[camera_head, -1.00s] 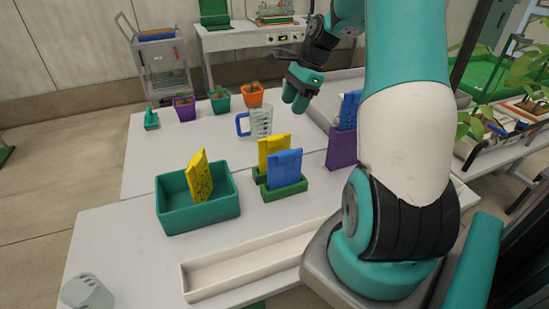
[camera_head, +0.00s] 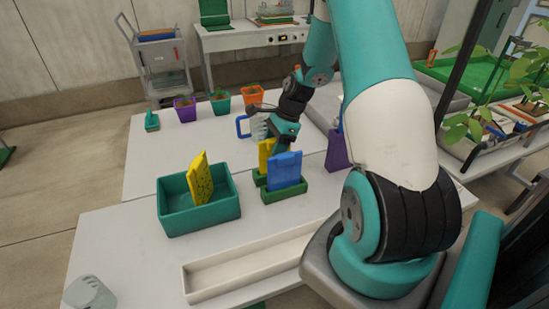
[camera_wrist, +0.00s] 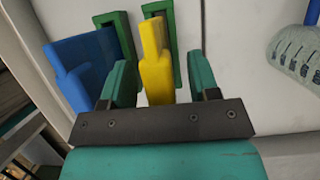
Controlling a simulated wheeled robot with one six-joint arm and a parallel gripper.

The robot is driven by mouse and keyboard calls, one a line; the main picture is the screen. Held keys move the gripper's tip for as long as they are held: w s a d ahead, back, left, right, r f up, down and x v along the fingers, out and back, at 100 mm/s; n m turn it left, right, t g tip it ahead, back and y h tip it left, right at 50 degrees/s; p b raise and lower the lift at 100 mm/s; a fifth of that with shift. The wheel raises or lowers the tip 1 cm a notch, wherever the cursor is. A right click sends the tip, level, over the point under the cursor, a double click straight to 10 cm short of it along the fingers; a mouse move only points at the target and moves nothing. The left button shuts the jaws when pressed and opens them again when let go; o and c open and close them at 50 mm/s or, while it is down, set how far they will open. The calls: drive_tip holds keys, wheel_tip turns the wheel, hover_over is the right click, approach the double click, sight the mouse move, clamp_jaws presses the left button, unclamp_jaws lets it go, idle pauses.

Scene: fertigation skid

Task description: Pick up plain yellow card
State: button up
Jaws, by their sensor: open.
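The plain yellow card (camera_head: 264,154) stands upright in a green holder (camera_head: 259,179), partly hidden behind a blue card (camera_head: 285,167). My gripper (camera_head: 275,139) is low over the yellow card. In the wrist view, the yellow card (camera_wrist: 155,70) rises between the two teal fingers of my open gripper (camera_wrist: 163,78), with a gap showing on both sides. The blue card (camera_wrist: 82,65) is just outside the left finger. Another yellow card (camera_head: 200,180), with dark marks, leans in a teal bin (camera_head: 200,219).
A clear jug with a blue handle (camera_head: 243,126) stands close behind my gripper; it shows at right in the wrist view (camera_wrist: 300,60). A purple holder (camera_head: 337,152) stands to the right. A long white tray (camera_head: 235,284) lies in front. Potted seedlings (camera_head: 220,104) stand at the back.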

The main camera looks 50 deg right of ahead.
drive_tip(key=shift+c, duration=0.4)
clamp_jaws()
